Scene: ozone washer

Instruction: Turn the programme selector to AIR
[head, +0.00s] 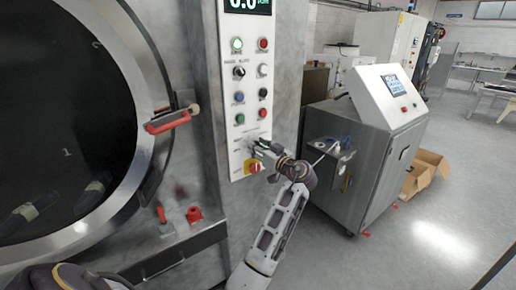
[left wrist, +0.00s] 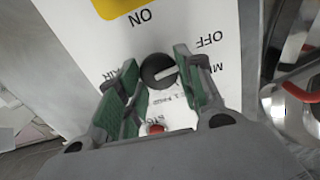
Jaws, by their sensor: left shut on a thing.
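The programme selector is a round black knob (left wrist: 157,71) with a white pointer line, on the white control panel (left wrist: 85,50). In the left wrist view, where the print is upside down, the pointer slants to the right, toward the "OFF" and "MI…" side. A partly hidden label, which looks like "AIR", is left of the knob. My left gripper (left wrist: 161,76) has its green-padded fingers on either side of the knob and is shut on it. In the head view my left gripper (head: 262,147) is at the lower panel and hides the knob. My right gripper is not seen.
A yellow and red rotary switch (head: 254,167) sits just below the gripper. Several buttons and another black selector (head: 239,73) are higher on the panel. A round door with a red handle (head: 167,122) is at left. A metal cabinet (head: 365,150) stands at right; open floor lies beyond.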

